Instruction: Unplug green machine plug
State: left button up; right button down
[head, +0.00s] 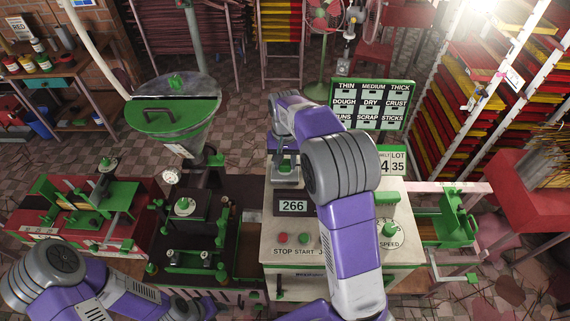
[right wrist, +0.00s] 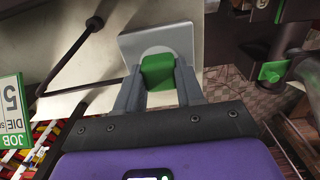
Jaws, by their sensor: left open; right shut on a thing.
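The green plug (right wrist: 157,72) shows in the right wrist view against a grey square plate (right wrist: 130,45) on a pale machine surface. My right gripper (right wrist: 158,85) is shut on this plug, with one finger on each side. In the head view my right gripper (head: 286,176) is at the pale machine (head: 340,232), just above the 266 display (head: 293,206). My arm hides much of that spot, and the plug cannot be made out there. My left gripper (head: 195,308) is low at the bottom edge of the head view, open, its fingers not clearly seen.
A hopper with a green lid (head: 190,115) stands behind the black extruder (head: 190,235). A red machine (head: 85,215) is at the left. A green sign board (head: 374,104) rises behind the pale machine. A green-ended bracket (head: 440,225) juts out right.

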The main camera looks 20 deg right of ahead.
aim_at(285, 162)
jog(key=shift+r+p, duration=2.65)
jog(key=shift+r, duration=0.3)
jog(key=shift+f, duration=0.1)
